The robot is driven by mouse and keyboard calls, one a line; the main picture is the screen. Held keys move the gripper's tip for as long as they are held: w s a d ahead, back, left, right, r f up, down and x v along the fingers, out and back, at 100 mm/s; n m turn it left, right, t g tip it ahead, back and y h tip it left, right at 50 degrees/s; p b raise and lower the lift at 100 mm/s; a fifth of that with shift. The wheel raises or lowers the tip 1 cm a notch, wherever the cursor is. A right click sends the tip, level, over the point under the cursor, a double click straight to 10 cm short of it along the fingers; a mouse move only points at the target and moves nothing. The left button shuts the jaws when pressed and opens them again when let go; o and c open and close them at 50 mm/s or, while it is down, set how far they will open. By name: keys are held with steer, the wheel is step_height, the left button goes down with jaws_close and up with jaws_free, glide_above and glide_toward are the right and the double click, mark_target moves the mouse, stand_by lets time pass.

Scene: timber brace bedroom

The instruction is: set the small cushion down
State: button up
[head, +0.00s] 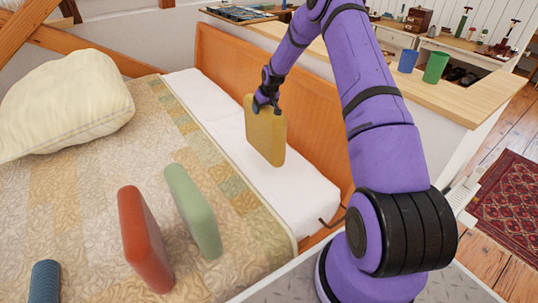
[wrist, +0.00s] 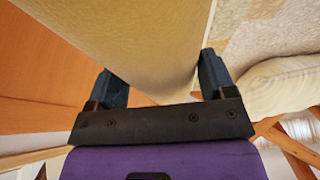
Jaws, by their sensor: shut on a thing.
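The small cushion is a yellow square pad (head: 265,138) in the head view, upright in my gripper (head: 267,102) over the white sheet strip (head: 310,190) beside the bed's headboard. My gripper is shut on the cushion's upper edge. In the wrist view the cushion (wrist: 140,35) fills the space between the two dark fingers (wrist: 160,85). Whether its lower edge touches the sheet is not clear.
A red cushion (head: 145,240) and a green cushion (head: 193,211) stand upright on the patterned bedspread (head: 70,195). A cream pillow (head: 65,105) lies at the left, a blue roll (head: 45,283) at front. The orange headboard (head: 225,58) rises close behind my gripper.

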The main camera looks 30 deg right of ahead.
steer(key=w+d, duration=0.1)
steer(key=w, duration=0.4)
steer(key=w+d+f, duration=0.1)
steer(key=w, duration=0.4)
steer(key=w+d, duration=0.1)
steer(key=w, duration=0.4)
steer(key=shift+w+d+f, duration=0.15)
steer(key=shift+w+d, duration=0.2)
steer(key=shift+w, duration=0.05)
steer(key=shift+f, duration=1.8)
steer(key=o, duration=1.6)
steer(key=shift+f, duration=0.1)
steer(key=shift+o, duration=0.2)
